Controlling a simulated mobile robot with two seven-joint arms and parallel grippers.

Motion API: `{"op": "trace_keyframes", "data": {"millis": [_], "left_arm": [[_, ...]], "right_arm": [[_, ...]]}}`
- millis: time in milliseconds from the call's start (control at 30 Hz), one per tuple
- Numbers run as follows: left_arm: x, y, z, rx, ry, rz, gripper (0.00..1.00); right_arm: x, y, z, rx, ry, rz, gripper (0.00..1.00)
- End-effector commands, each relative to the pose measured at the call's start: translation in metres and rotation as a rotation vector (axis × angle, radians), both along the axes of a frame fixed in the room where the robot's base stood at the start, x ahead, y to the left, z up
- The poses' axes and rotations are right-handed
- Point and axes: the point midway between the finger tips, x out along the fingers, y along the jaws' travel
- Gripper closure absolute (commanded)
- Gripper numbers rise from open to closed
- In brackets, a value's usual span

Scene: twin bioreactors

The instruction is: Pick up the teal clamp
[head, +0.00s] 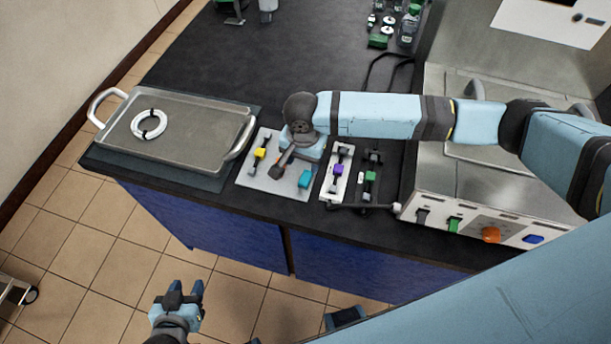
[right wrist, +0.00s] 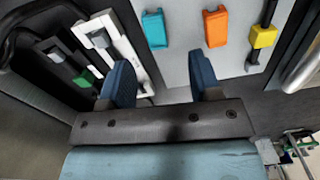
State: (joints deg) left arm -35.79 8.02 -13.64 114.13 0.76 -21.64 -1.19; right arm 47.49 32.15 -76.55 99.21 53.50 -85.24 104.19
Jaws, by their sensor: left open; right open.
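The teal clamp (head: 305,179) sits at the right front of a light plate (head: 246,182) on the dark bench. In the right wrist view, the teal clamp (right wrist: 154,30) lies beyond the fingertips, roughly in line with the gap between them. My right gripper (right wrist: 161,72) is open with nothing between its fingers. In the head view, my right wrist hangs over the plate just behind the teal clamp and hides part of the plate. My left gripper (head: 180,297) is open and empty over the tiled floor, away from the bench.
An orange clamp (right wrist: 215,26) and a yellow clamp (right wrist: 263,37) share the plate. A white strip with a purple clamp (head: 338,170) and a green clamp (head: 370,176) stand to the right. A metal tray (head: 208,158) with a white ring (head: 149,125) lies left.

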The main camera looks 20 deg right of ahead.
Motion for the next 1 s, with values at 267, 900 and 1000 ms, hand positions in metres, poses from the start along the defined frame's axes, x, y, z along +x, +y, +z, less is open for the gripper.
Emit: {"op": "trace_keyframes", "data": {"millis": [267, 900, 1000], "left_arm": [[0.007, 0.001, 0.005, 0.001, -0.012, 0.002, 0.57], [0.007, 0.004, 0.012, 0.004, -0.015, 0.008, 0.57], [0.007, 0.004, 0.011, 0.003, -0.014, 0.007, 0.57]], "right_arm": [[-0.001, -0.001, -0.023, 0.000, 0.000, 0.002, 0.43], [-0.005, -0.005, -0.070, 0.000, -0.001, 0.002, 0.49], [-0.005, -0.005, -0.070, 0.000, -0.001, 0.002, 0.72]]}}
